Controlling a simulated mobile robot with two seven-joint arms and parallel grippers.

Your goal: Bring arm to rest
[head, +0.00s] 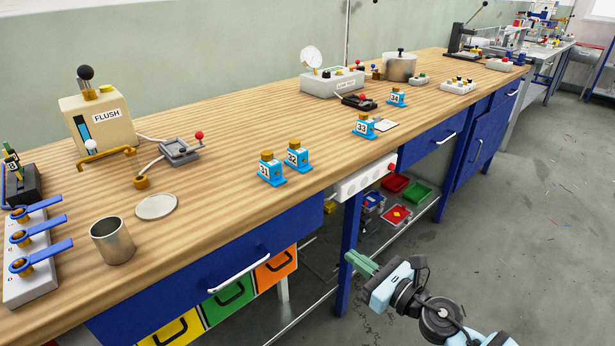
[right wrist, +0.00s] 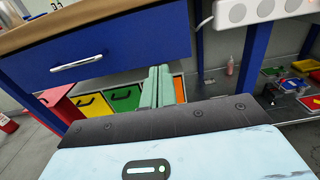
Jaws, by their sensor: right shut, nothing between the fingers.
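My right gripper (head: 362,263) is in front of the workbench, below the level of its top, over the grey floor. Its green fingers are together with nothing between them. In the right wrist view the fingers (right wrist: 162,85) point toward the blue drawer (right wrist: 100,48) and the coloured drawers under the bench. My right arm (head: 430,312) comes in from the bottom right of the head view. My left gripper is in neither view.
The wooden workbench (head: 235,135) carries a FLUSH box (head: 98,120), a metal cup (head: 112,241), blue numbered blocks (head: 271,168) and a gauge unit (head: 330,80). A white socket strip (head: 362,178) sits on its front edge. The floor (head: 500,230) at right is clear.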

